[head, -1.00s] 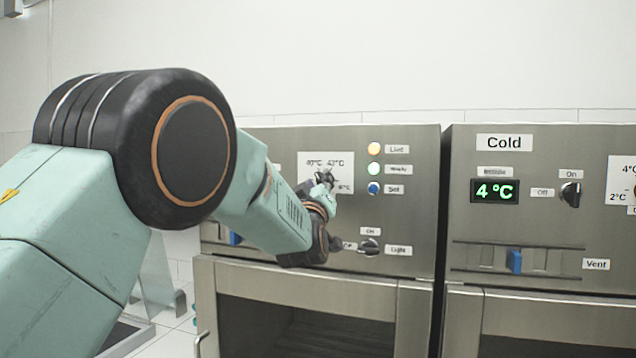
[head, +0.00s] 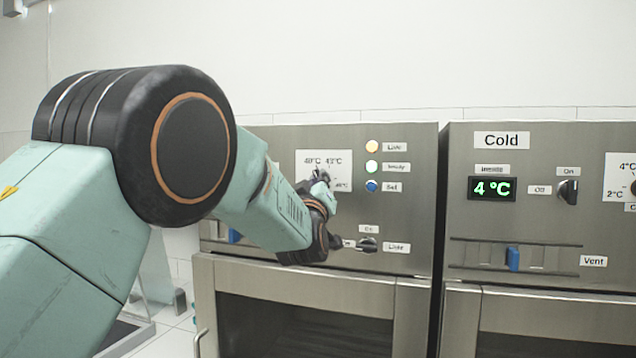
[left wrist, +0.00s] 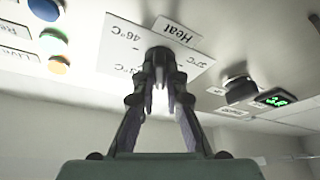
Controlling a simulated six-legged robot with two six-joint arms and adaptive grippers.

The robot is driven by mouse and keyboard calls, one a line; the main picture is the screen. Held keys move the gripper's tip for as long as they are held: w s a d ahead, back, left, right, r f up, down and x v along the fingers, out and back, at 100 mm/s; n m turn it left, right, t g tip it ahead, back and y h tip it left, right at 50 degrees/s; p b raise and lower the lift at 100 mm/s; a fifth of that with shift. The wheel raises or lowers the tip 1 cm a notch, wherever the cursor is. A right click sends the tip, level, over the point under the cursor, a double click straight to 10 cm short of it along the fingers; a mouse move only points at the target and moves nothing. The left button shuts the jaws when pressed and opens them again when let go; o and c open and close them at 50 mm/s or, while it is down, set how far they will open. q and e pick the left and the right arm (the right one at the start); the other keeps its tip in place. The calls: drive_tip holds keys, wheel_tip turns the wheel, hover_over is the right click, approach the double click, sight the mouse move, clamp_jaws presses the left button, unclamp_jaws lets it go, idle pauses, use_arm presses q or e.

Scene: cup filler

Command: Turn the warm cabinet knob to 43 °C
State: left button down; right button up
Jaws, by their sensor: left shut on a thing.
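The warm cabinet (head: 410,215) stands left of the Cold cabinet, with a white dial plate (head: 341,163) on its front panel. The plate bears temperature marks, 43 °C among them at its top. In the left wrist view the plate (left wrist: 118,40) has a "Heat" label, and a dark knob (left wrist: 159,55) stands out from it. My left gripper (head: 318,178) is at the dial plate; the left wrist view shows its fingers (left wrist: 160,78) shut on the knob. The fingers hide most of the knob, and I cannot read its pointer. My right gripper is out of view.
Orange, green and blue round lights or buttons (head: 372,166) sit right of the plate. A black light switch (head: 367,245) lies below, close to my wrist. The Cold cabinet (head: 540,220) stands at the right, its display (head: 492,188) reading 4 °C.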

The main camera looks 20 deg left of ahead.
use_arm(q)
drive_tip(key=shift+a+m+h+b, duration=0.1)
drive_tip(key=shift+m+h+b, duration=1.1)
drive_tip(key=shift+m, duration=1.55)
drive_tip(key=shift+a+m+h+b, duration=0.1)
drive_tip(key=shift+m+h+b, duration=0.55)
drive_tip(key=shift+m+h, duration=1.55)
drive_tip(key=shift+a+m+h+b, duration=0.1)
drive_tip(key=shift+m+h+b, duration=0.8)
drive_tip(key=shift+m, duration=2.85)
drive_tip(key=shift+d, duration=0.1)
drive_tip(key=c, duration=1.4)
unclamp_jaws()
